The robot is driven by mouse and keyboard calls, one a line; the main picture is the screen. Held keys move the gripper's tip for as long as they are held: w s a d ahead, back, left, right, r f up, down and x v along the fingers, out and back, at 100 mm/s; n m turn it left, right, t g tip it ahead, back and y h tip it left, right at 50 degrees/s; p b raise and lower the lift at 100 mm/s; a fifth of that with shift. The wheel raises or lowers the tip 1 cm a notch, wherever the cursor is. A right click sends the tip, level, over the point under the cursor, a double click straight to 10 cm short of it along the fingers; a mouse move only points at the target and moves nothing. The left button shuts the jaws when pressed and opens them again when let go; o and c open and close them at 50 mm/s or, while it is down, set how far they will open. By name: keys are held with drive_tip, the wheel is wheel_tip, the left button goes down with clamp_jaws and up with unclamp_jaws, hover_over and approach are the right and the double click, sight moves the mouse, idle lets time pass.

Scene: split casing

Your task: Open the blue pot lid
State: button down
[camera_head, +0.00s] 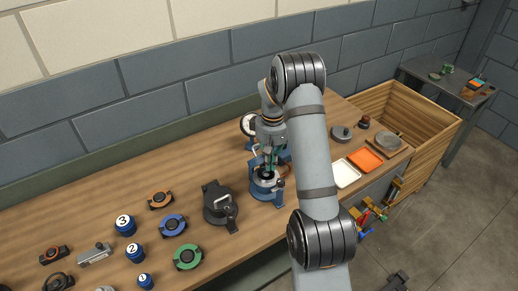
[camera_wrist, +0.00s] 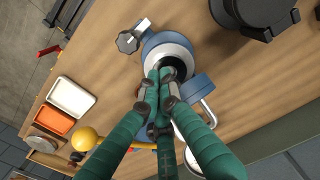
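The blue pot (camera_wrist: 152,42) stands upright on the bench with a pale grey ring on top and a dark round centre. It also shows in the head view (camera_head: 264,190), below my gripper. My gripper (camera_wrist: 163,88) has green fingers that come together over the dark centre of the pot top. It also shows in the head view (camera_head: 268,164), pointing down. The fingertips hide what lies between them, so I cannot tell whether they grip a lid knob or touch it. A grey clamp handle (camera_wrist: 132,37) and a blue block with a metal loop (camera_wrist: 198,89) sit beside the pot.
A dark grey casing (camera_head: 217,205) stands close to the left of the pot. A white tray (camera_head: 345,173) and an orange tray (camera_head: 365,159) lie to the right. Round clamps and numbered blue knobs (camera_head: 125,225) fill the left bench. Bare wood lies in between.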

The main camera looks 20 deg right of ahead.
drive_tip(key=shift+w+a+r, duration=0.15)
drive_tip(key=shift+w+r, duration=0.05)
drive_tip(key=shift+w, duration=0.35)
drive_tip(key=shift+w+a+f+p, duration=0.1)
drive_tip(key=shift+w+f+p, duration=0.1)
drive_tip(key=shift+w+p, duration=0.6)
drive_tip(key=shift+w+a+r, duration=0.1)
drive_tip(key=shift+w+r, duration=0.05)
drive_tip(key=shift+w, duration=0.8)
drive_tip(key=s+r+p, duration=0.3)
drive_tip(key=r, duration=0.2)
drive_tip(key=shift+d+r, duration=0.25)
drive_tip(key=shift+r, duration=0.15)
drive_tip(key=shift+f, duration=0.15)
